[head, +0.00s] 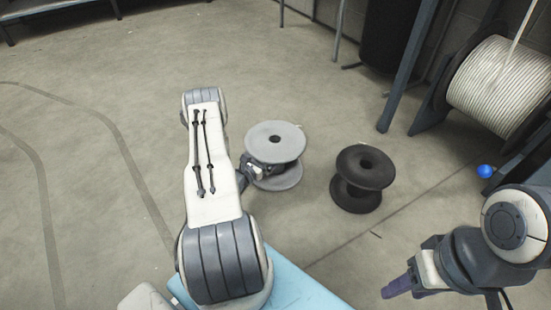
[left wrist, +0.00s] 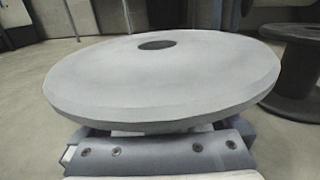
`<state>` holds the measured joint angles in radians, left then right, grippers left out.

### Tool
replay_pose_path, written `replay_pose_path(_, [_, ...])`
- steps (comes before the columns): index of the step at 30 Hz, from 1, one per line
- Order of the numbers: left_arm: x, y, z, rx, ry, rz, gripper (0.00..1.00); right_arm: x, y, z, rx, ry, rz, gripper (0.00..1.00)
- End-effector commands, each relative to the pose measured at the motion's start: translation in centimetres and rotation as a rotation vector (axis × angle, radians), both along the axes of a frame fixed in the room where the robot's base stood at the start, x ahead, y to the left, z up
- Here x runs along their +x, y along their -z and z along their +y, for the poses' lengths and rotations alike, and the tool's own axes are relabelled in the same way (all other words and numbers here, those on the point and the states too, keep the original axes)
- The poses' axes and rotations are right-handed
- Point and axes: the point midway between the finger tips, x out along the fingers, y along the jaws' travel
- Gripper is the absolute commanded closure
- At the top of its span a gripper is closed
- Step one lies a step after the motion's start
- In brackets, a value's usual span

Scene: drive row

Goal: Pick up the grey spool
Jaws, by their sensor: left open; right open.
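The grey spool (head: 276,143) stands upright on the floor near the middle of the head view. Its wide top disc (left wrist: 160,80) with a centre hole fills much of the left wrist view. My left gripper (head: 257,171) is at the near left side of the spool, at the height between its two discs. In the left wrist view the gripper body (left wrist: 160,153) sits just below the disc's near edge, and its fingers are hidden under the disc. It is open. My right gripper (head: 398,288) is open and empty at the lower right, well apart from the spool.
A black spool (head: 364,170) stands right of the grey one, with a gap between; it also shows in the left wrist view (left wrist: 295,65). A large reel of pale cable (head: 502,90) and a blue ball (head: 485,171) are at the right. The floor at left is clear.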

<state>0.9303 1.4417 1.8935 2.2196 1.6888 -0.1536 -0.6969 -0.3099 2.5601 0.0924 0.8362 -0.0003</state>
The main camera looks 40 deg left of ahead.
Motion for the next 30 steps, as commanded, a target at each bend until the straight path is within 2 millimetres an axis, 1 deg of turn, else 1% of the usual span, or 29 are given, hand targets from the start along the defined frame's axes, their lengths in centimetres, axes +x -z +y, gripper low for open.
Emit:
replay_pose_path(2, [0.0,-0.1,0.0,0.0,0.001,0.0,0.0,0.0,-0.1,0.0,0.0,0.0,0.0,0.5])
replay_pose_path(3, [0.0,0.0,0.0,0.0,0.001,0.0,0.04,0.0,-0.1,0.0,0.0,0.0,0.0,0.5])
replay_pose_path(5, [0.0,0.0,-0.1,0.0,0.001,0.0,0.27,0.0,-0.1,0.0,0.0,0.0,0.0,0.5])
replay_pose_path(6, [0.0,0.0,-0.1,0.0,0.001,0.0,0.42,0.0,-0.1,0.0,0.0,0.0,0.0,0.5])
replay_pose_path(8, [0.0,0.0,-0.1,0.0,0.001,0.0,0.65,0.0,-0.1,0.0,0.0,0.0,0.0,0.5])
replay_pose_path(9, [0.0,0.0,-0.1,0.0,0.001,0.0,0.8,0.0,-0.1,0.0,0.0,0.0,0.0,0.5])
replay_pose_path(10, [0.0,0.0,-0.1,0.0,0.001,0.0,0.92,0.0,-0.1,0.0,0.0,0.0,0.0,0.5])
replay_pose_path(11, [0.0,0.0,-0.1,0.0,0.001,0.0,1.0,0.0,-0.1,0.0,0.0,0.0,0.0,0.5])
replay_pose_path(18, [0.0,-0.2,-0.1,0.001,0.002,-0.003,1.0,0.0,-0.2,0.0,0.0,0.0,0.0,0.5])
replay_pose_path(22, [0.0,-0.9,0.0,0.001,0.002,-0.003,1.0,0.0,-0.7,0.0,0.0,0.0,0.0,0.5])
replay_pose_path(26, [0.0,-2.4,0.0,0.002,0.002,-0.003,1.0,0.0,-2.0,0.0,0.0,0.0,0.0,0.5])
replay_pose_path(30, [0.0,-4.7,0.0,0.002,0.002,-0.003,1.0,0.0,-4.0,0.0,0.0,0.0,0.0,0.5])
